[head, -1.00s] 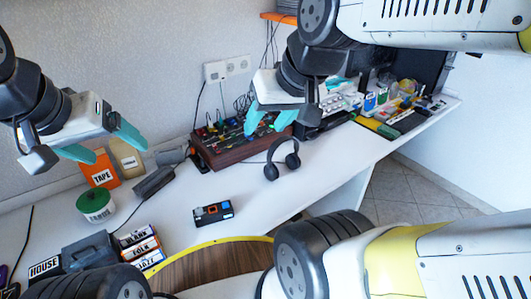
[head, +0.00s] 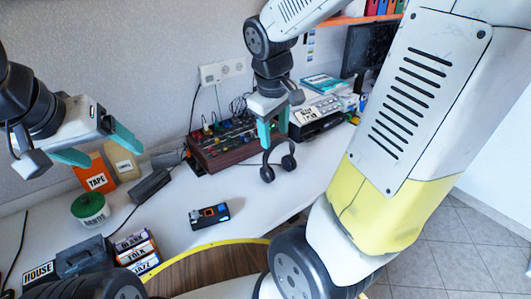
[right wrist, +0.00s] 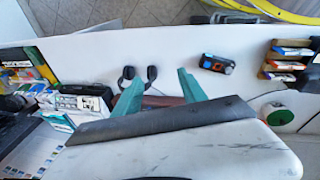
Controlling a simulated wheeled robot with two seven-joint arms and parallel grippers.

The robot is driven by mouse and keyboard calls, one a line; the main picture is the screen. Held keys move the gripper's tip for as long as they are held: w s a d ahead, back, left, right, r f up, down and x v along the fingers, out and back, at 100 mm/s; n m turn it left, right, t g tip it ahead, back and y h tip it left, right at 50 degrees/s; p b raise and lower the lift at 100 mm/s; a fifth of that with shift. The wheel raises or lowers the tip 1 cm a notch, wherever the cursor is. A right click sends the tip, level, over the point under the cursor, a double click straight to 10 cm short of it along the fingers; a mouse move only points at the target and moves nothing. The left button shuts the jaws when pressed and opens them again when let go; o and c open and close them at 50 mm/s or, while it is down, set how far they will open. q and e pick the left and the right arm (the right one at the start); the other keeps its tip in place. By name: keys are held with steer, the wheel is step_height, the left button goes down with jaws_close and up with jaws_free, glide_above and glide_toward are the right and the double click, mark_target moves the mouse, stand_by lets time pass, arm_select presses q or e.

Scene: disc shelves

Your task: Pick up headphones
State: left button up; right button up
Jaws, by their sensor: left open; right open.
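In the right wrist view the headphones' ear cups (right wrist: 139,74) show just beyond the left fingertip of my right gripper (right wrist: 158,78), and the headband is mostly hidden. I cannot tell whether a finger touches the headband. My left gripper (head: 107,152) is open and empty at the left, above the desk near the wall.
The mixer (head: 225,157) with several knobs stands behind the headphones. A small black device (head: 209,215) lies in front. A green round tin (head: 90,209), an orange TAPE box (head: 94,175) and several labelled boxes (head: 137,250) are at the left. Grey machines (head: 318,112) stand at the back right.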

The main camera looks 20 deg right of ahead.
steer(key=w+d+f+n+g+h, duration=0.1)
steer(key=w+d+f+n+h, duration=0.4)
steer(key=w+f+n+h, duration=0.45)
steer(key=n+t+h, duration=0.2)
steer(key=n+t, duration=0.1)
steer(key=n, duration=0.4)
glide_toward(281, 140)
steer(key=x, duration=0.2)
steer(key=w+x, duration=0.1)
steer(key=x, duration=0.2)
steer(key=shift+a, duration=0.15)
steer(key=x, duration=0.7)
steer(key=shift+s+d+f, duration=0.15)
steer(key=shift+d+f, duration=0.1)
steer(key=shift+f, duration=0.05)
steer(key=shift+c, duration=0.4)
jaws_close()
